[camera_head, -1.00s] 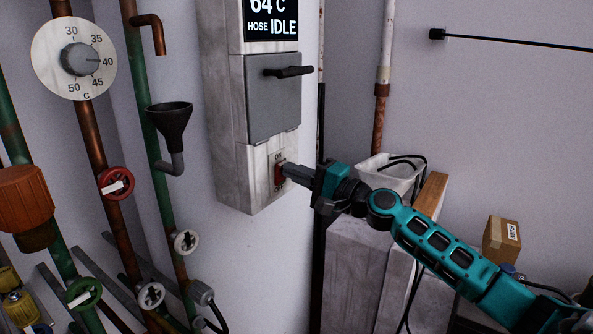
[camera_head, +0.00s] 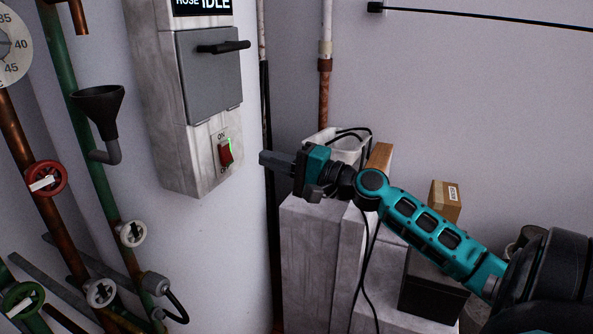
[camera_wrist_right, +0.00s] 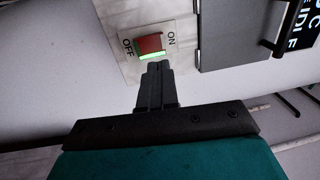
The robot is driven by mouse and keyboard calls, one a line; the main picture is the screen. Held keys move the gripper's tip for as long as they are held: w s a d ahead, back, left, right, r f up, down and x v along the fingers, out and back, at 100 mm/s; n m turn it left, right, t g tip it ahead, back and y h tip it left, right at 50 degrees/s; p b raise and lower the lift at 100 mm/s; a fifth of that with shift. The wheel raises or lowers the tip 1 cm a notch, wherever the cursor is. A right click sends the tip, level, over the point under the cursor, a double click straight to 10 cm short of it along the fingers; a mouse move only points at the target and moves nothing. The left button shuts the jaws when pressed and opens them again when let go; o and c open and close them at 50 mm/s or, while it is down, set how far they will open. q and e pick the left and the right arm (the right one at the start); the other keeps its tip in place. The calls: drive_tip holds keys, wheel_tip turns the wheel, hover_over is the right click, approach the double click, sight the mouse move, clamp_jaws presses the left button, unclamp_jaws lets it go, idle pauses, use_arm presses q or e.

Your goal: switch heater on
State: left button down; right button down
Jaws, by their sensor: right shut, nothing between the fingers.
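The heater switch is a red rocker (camera_head: 226,152) on a pale plate marked ON above and OFF below, low on the wall cabinet (camera_head: 165,100). A green light glows along the rocker's edge. It also shows in the right wrist view (camera_wrist_right: 150,45), with the green glow on its near edge. My right gripper (camera_head: 263,159) is shut and empty. In the head view its tips are to the right of the switch, with a gap between them. My left gripper is not in view.
A grey door with a black handle (camera_head: 223,47) is above the switch, under a partly cut-off display. Pipes with valves and a black funnel (camera_head: 98,105) stand at left. A white bin (camera_head: 338,145) and a cardboard box (camera_head: 445,200) are behind my right arm.

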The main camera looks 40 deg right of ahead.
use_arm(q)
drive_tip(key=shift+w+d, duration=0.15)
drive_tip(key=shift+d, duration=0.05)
use_arm(e)
drive_tip(key=shift+v, duration=2.6)
drive_tip(key=s+a+f+n+g+h+p, duration=0.1)
drive_tip(key=s+a+f+n+g+h, duration=0.2)
drive_tip(key=f, duration=0.7)
drive_tip(key=s+a+f+n+g+h+p, duration=0.1)
drive_tip(key=a+f+n, duration=0.25)
drive_tip(key=f, duration=0.65)
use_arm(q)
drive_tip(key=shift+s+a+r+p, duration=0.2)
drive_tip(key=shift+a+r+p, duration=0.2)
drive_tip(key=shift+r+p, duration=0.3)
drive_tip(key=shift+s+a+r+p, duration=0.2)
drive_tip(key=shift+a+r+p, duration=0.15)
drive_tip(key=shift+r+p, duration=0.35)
use_arm(e)
drive_tip(key=s+a+f+n+g, duration=0.1)
drive_tip(key=s+a+f+n, duration=0.3)
drive_tip(key=a, duration=0.4)
drive_tip(key=s+a+f+n+g+h, duration=0.1)
drive_tip(key=s+a+f+n+g, duration=0.1)
drive_tip(key=s+a+f+n, duration=0.3)
drive_tip(key=shift+s+a+f, duration=0.2)
drive_tip(key=shift+s+a, duration=0.35)
drive_tip(key=shift+a, duration=0.8)
